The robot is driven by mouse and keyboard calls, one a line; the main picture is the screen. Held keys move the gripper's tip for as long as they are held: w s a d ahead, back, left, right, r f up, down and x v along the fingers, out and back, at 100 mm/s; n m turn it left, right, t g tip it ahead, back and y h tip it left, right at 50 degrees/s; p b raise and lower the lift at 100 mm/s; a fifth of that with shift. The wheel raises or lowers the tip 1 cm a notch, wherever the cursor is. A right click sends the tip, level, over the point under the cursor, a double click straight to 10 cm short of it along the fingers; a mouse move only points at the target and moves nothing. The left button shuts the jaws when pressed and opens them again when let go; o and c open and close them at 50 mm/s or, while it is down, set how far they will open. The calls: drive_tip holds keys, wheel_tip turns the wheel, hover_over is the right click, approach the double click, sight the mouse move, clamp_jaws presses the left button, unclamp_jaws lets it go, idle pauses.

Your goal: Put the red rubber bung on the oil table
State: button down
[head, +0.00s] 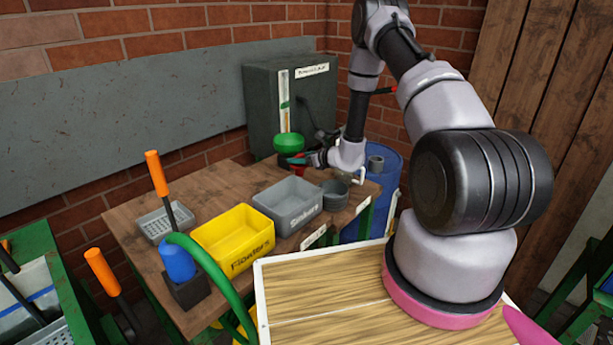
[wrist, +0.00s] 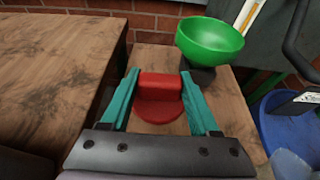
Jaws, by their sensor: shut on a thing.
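The red rubber bung (wrist: 158,90) is a red block over a wider round disc. It sits between the teal fingers of my gripper (wrist: 165,98) in the wrist view, and the gripper is shut on it. Below it is a small wooden-topped table (wrist: 236,118), separated by a dark gap from a larger wooden table at left. I see no readable label naming it the oil table. I cannot tell whether the bung touches the top. In the head view my gripper (head: 306,160) is at the far end of the bench, with a bit of red showing.
A green bowl (wrist: 210,42) on a dark base stands just beyond the bung to the right. A dark cabinet (head: 262,105) stands behind. A blue drum (head: 388,180) is at right. A yellow bin (head: 236,245) and a grey bin (head: 290,208) sit on the wooden bench (head: 125,215).

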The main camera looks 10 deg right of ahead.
sight(303, 171)
drive_tip(key=shift+f, duration=2.7)
drive_tip(key=shift+f, duration=0.15)
drive_tip(key=shift+c, duration=0.6)
unclamp_jaws()
